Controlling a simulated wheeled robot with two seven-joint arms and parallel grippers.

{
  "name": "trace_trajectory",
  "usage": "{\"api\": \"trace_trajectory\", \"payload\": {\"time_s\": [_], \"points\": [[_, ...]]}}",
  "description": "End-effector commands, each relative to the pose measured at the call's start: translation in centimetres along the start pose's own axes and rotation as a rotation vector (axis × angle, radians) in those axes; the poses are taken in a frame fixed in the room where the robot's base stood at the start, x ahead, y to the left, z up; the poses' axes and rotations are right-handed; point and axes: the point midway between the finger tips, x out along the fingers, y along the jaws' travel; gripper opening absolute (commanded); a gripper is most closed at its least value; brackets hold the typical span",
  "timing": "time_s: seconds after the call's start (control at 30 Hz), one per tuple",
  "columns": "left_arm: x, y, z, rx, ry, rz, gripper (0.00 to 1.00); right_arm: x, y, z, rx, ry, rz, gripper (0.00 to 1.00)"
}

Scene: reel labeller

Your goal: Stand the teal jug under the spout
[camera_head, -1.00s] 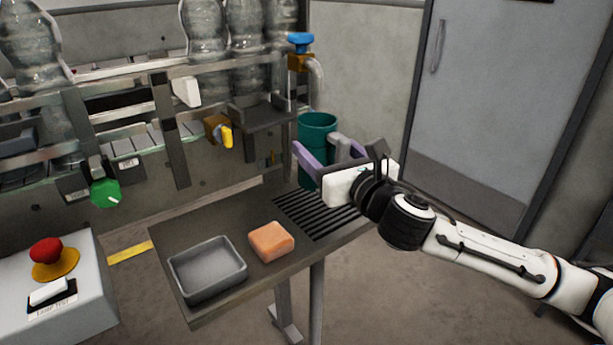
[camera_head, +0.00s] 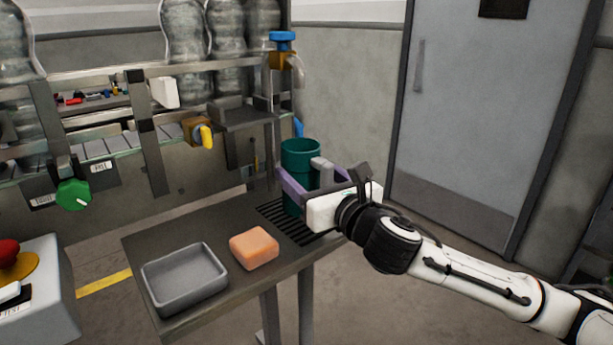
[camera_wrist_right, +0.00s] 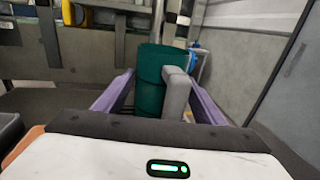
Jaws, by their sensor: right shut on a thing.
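The teal jug (camera_head: 300,152) is upright, with a grey handle (camera_head: 322,168) facing my right gripper (camera_head: 296,190). The purple fingers of that gripper are shut on the jug, one on each side, as the right wrist view also shows around the jug (camera_wrist_right: 149,85). The jug is at the far end of the slotted grille (camera_head: 272,214), below the spout (camera_head: 297,72), with a clear gap between its rim and the spout. Its base is partly hidden by the gripper, so I cannot tell whether it touches the grille. My left gripper is not in view.
The spout's tap has a blue knob (camera_head: 282,37). A grey tray (camera_head: 184,302) and an orange block (camera_head: 254,248) sit on the table's near left part. A dark bracket (camera_head: 240,118) and a yellow-handled valve (camera_head: 203,134) are left of the jug.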

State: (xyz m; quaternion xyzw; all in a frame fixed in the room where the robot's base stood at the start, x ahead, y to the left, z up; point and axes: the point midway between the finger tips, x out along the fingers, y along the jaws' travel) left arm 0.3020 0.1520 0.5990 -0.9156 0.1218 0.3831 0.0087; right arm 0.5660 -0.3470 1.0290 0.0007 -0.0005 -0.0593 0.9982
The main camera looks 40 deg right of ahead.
Motion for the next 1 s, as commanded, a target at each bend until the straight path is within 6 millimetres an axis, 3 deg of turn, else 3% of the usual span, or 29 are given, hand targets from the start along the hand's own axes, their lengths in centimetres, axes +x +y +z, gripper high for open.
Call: {"api": "trace_trajectory", "payload": {"time_s": [0.03, 0.07, 0.17, 0.57, 0.93, 1.0], "points": [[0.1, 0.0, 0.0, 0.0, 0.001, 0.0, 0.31, 0.0, 0.0, -0.1, 0.0, -0.001, 0.0, 0.34], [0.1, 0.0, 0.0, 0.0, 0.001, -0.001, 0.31, 0.0, 0.0, -0.2, 0.0, 0.001, 0.0, 0.66], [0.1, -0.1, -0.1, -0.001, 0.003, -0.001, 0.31, 0.0, 0.0, -0.2, 0.0, 0.001, 0.0, 0.82], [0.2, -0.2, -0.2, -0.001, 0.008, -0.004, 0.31, -0.4, -0.1, -0.1, -0.002, 0.002, -0.001, 0.83], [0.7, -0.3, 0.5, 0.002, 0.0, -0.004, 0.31, -6.3, 0.1, -0.2, -0.005, 0.003, 0.004, 0.83], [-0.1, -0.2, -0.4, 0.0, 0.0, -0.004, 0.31, -6.9, 0.0, 0.1, -0.002, 0.007, 0.0, 0.83]]}}
